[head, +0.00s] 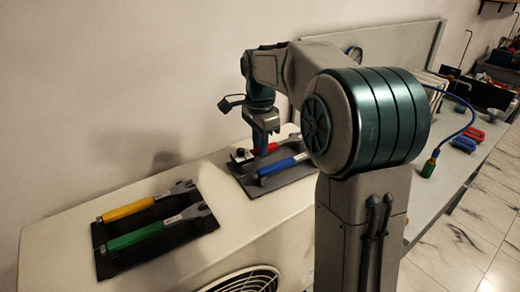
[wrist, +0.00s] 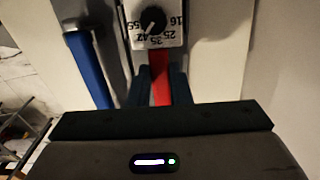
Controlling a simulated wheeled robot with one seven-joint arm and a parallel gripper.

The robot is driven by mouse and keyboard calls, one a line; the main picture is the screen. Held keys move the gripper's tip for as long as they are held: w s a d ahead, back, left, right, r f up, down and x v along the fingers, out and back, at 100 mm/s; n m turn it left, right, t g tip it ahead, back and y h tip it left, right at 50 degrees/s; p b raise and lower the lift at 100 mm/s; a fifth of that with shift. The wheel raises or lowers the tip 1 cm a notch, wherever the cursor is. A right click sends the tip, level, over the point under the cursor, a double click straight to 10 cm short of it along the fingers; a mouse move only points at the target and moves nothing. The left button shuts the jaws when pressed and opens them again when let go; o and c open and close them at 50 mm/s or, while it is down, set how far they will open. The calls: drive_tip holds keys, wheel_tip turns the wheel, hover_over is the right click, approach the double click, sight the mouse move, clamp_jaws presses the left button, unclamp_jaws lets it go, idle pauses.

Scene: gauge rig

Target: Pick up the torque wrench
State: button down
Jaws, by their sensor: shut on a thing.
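The torque wrench seems to be the red-handled tool (head: 270,147) on the right dark mat (head: 283,182). In the wrist view its red handle (wrist: 160,85) runs up to a pale block with a black dial knob (wrist: 153,20) and printed numbers. My gripper (head: 262,142) points down at it and is shut on the red handle, with a finger on each side in the wrist view (wrist: 160,95). In the head view my gripper partly hides the handle. I cannot tell whether the tool touches the mat.
A blue-handled tool (head: 283,165) lies close beside it, also in the wrist view (wrist: 88,68). A yellow-handled wrench (head: 128,209) and a green-handled wrench (head: 135,236) lie on a left dark mat (head: 104,266). A blue cable (head: 465,115) runs over the right bench.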

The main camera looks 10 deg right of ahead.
drive_tip(key=shift+r, duration=0.1)
drive_tip(key=shift+r, duration=0.45)
drive_tip(key=r, duration=0.2)
drive_tip(key=d+r, duration=0.1)
drive_tip(key=shift+s+r+b, duration=0.1)
drive_tip(key=shift+r+b, duration=0.2)
drive_tip(key=shift+r, duration=0.05)
drive_tip(key=s+d+r, duration=0.2)
drive_tip(key=d+r, duration=0.4)
drive_tip(key=d, duration=0.4)
drive_tip(key=shift+s+d+r+b, duration=0.15)
drive_tip(key=shift+s+b, duration=0.15)
drive_tip(key=shift+s, duration=0.1)
drive_tip(key=c, duration=2.1)
unclamp_jaws()
clamp_jaws()
